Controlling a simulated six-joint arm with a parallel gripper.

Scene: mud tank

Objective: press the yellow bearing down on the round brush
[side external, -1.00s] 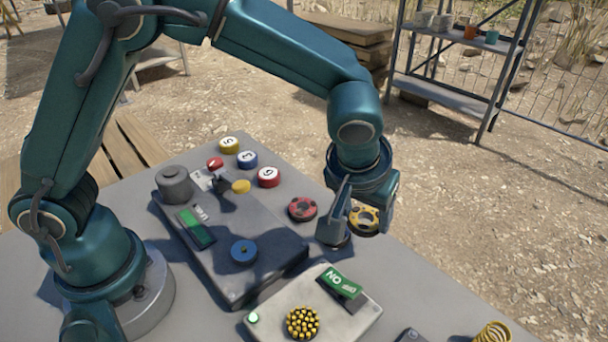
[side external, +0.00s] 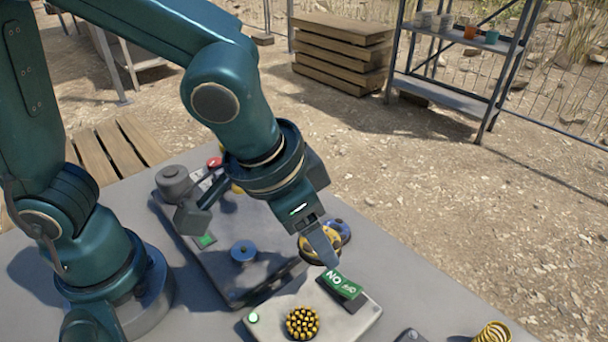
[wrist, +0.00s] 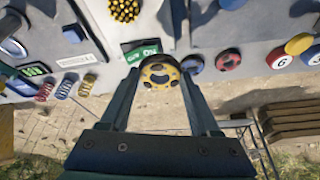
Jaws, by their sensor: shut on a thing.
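The yellow bearing (side external: 307,250) is a ring with dark holes. My gripper (side external: 318,246) is shut on it; in the wrist view the bearing (wrist: 160,83) sits between the two fingertips (wrist: 159,72). In the side view one finger covers part of it. The round brush (side external: 303,323), a cluster of yellow bristles, stands on a light grey plate (side external: 268,322) in front of the gripper. The brush also shows at the top edge of the wrist view (wrist: 125,9). The bearing is apart from the brush, beyond the green ON display (side external: 341,285) in the side view.
A blue bearing (side external: 342,230) lies just behind the held one, and a red bearing (wrist: 228,60) lies farther along. A dark panel with a blue knob (side external: 243,251) is left of the gripper. A yellow spring (side external: 492,333) stands at the front right.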

